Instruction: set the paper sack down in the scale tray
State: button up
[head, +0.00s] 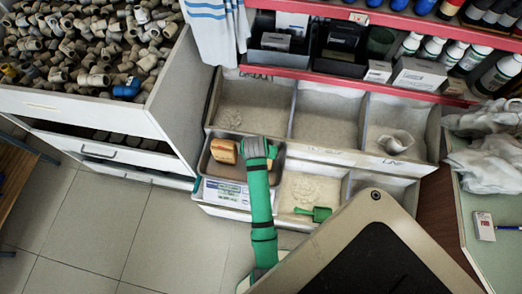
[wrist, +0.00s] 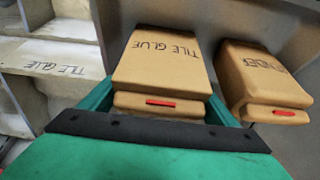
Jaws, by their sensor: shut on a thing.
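In the wrist view a tan paper sack marked TILE GLUE (wrist: 160,62), with a red strip, sits between the green fingers of my gripper (wrist: 160,108), which is shut on it. A second tan sack (wrist: 262,85) with dark lettering stands close on the right. In the head view my gripper (head: 258,147) is at the right part of the grey scale tray (head: 212,174), with tan sack paper (head: 224,151) showing to its left. My gripper covers much of the held sack there. I cannot tell whether its underside touches the tray floor.
The scale's display panel (head: 227,193) faces front. Open bins (head: 255,100) lie behind the tray, and a bin with a green scoop (head: 315,213) is to the right. A drawer unit of fittings (head: 120,125) stands left. Tiled floor (head: 130,225) is clear in front.

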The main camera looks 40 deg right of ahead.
jog(key=o, duration=2.1)
jog(key=shift+f, duration=0.1)
jog(key=v, duration=1.2)
jog(key=s+a+f+n+t, duration=0.2)
jog(key=s+a+n+t, duration=0.1)
jog(key=a, duration=0.5)
jog(key=s+a+f+n+t, duration=0.2)
jog(key=s+a+n+t, duration=0.15)
jog(key=a, duration=0.55)
jog(key=s+a+r+n+t+y, duration=0.1)
jog(key=s+a+r+t, duration=0.1)
jog(key=s+r, duration=0.2)
jog(key=s+a+r+n+t+y, duration=0.1)
jog(key=s+a+r+t, duration=0.1)
jog(key=s+r, duration=0.3)
jog(key=s+a+r+n+t+y, duration=0.1)
jog(key=s+a+r+t, duration=0.1)
jog(key=s+a+r, duration=0.2)
jog(key=shift+s+a+r+n, duration=0.1)
jog(key=shift+s+r+n, duration=0.05)
jog(key=shift+r, duration=0.35)
jog(key=shift+s+a+r+n, duration=0.1)
jog(key=shift+r, duration=0.35)
